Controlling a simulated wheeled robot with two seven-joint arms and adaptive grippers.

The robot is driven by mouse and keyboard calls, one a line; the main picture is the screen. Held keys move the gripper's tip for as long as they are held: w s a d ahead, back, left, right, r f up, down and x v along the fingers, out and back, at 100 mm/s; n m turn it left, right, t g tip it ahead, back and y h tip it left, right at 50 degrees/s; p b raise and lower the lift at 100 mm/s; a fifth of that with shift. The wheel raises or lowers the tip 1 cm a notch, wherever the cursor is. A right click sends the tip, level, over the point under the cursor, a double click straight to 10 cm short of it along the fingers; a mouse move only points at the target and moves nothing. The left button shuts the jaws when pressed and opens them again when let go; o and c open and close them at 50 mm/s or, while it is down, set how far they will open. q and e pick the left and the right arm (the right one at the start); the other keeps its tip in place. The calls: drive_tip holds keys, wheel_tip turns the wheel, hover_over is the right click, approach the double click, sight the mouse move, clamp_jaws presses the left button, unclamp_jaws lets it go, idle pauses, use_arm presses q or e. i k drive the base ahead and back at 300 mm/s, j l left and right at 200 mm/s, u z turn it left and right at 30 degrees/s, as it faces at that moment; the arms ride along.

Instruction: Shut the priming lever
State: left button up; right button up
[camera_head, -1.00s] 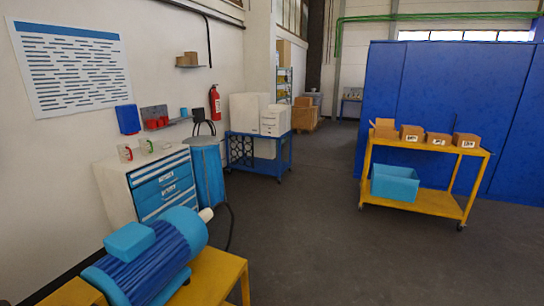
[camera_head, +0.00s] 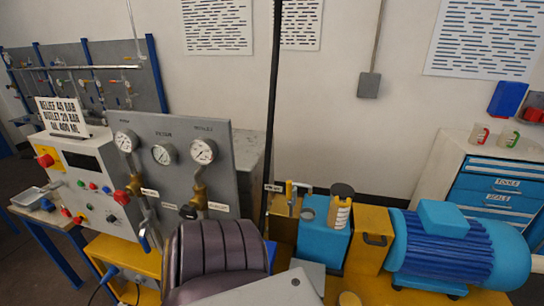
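I cannot tell for sure which part is the priming lever. A small yellow upright piece with a dark part (camera_head: 291,196) stands on the pump assembly, beside a tag. The blue pump block (camera_head: 322,236) sits right of it, carrying a dark-capped container (camera_head: 340,207) with a pale label. A grey gauge panel (camera_head: 176,130) stands to the left, with three round gauges. Below them are a red-handled valve (camera_head: 133,184), a black-knobbed valve (camera_head: 189,211) and a blue-ended handle (camera_head: 144,241). A dark ribbed rounded body (camera_head: 217,252) hides part of the area in front.
A blue motor (camera_head: 440,246) lies right of the pump on a yellow stand. A control box with buttons (camera_head: 92,180) and a sign (camera_head: 62,117) stand at left. A tool cabinet (camera_head: 490,190) is at far right. A thin dark post (camera_head: 272,110) rises behind the pump.

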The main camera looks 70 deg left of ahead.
sight(289, 182)
drive_tip(key=u, duration=2.1)
drive_tip(key=j+z, duration=0.25)
drive_tip(key=j, duration=0.15)
drive_tip(key=k+j+z, duration=0.15)
drive_tip(key=j+z, duration=0.15)
drive_tip(key=k+j+z, duration=0.1)
drive_tip(key=j+z, duration=0.15)
drive_tip(key=j, duration=0.15)
drive_tip(key=k+j+z, duration=0.15)
drive_tip(key=j+z, duration=0.15)
drive_tip(key=k+j+z, duration=0.25)
drive_tip(key=i+j, duration=0.05)
